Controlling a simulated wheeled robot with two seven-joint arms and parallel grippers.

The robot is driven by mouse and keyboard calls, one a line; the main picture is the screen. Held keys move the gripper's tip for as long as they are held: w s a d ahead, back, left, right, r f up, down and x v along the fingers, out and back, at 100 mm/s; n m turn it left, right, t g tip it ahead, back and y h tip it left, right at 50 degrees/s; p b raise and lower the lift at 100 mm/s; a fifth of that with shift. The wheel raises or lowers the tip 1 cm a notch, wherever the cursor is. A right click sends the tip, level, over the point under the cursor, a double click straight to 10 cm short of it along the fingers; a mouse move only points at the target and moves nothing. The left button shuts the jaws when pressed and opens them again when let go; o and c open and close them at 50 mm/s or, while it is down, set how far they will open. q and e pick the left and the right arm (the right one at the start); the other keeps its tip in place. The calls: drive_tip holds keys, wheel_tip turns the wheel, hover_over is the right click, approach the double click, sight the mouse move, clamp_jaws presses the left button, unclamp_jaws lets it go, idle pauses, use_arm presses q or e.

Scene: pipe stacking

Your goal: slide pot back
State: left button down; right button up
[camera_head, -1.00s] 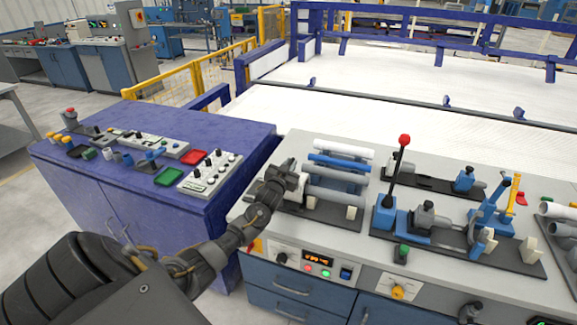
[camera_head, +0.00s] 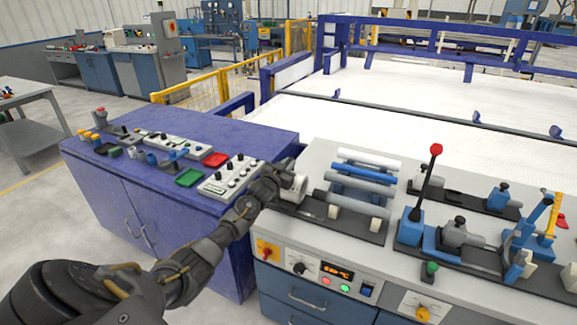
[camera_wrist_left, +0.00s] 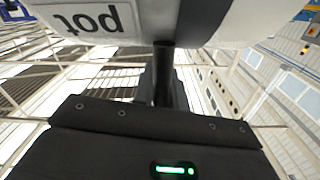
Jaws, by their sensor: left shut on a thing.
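The pot (camera_head: 296,186) is a pale, rounded piece at the left end of a dark base on the grey bench, left of the pipes. In the left wrist view the pot (camera_wrist_left: 170,20) fills the top, with an upside-down "pot" label. My left gripper (camera_head: 280,178) reaches in from the left and is shut on the pot; the fingers' contact is partly hidden. My right gripper is not in view.
White, blue and grey pipes (camera_head: 360,185) lie in a rack right of the pot. A tall lever with a red knob (camera_head: 436,150) stands further right. The blue cabinet (camera_head: 230,145) with control boxes adjoins on the left.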

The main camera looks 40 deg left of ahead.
use_arm(q)
drive_tip(key=c, duration=1.7)
unclamp_jaws()
drive_tip(key=shift+a, duration=0.3)
drive_tip(key=shift+o, duration=1.1)
drive_tip(key=shift+s+a, duration=0.1)
drive_tip(key=shift+s+d+f, duration=0.1)
drive_tip(key=shift+s+d, duration=0.15)
drive_tip(key=shift+s, duration=0.2)
drive_tip(key=s+d+b, duration=0.1)
drive_tip(key=s, duration=0.8)
drive_tip(key=shift+s+d, duration=0.2)
drive_tip(key=shift+s, duration=0.2)
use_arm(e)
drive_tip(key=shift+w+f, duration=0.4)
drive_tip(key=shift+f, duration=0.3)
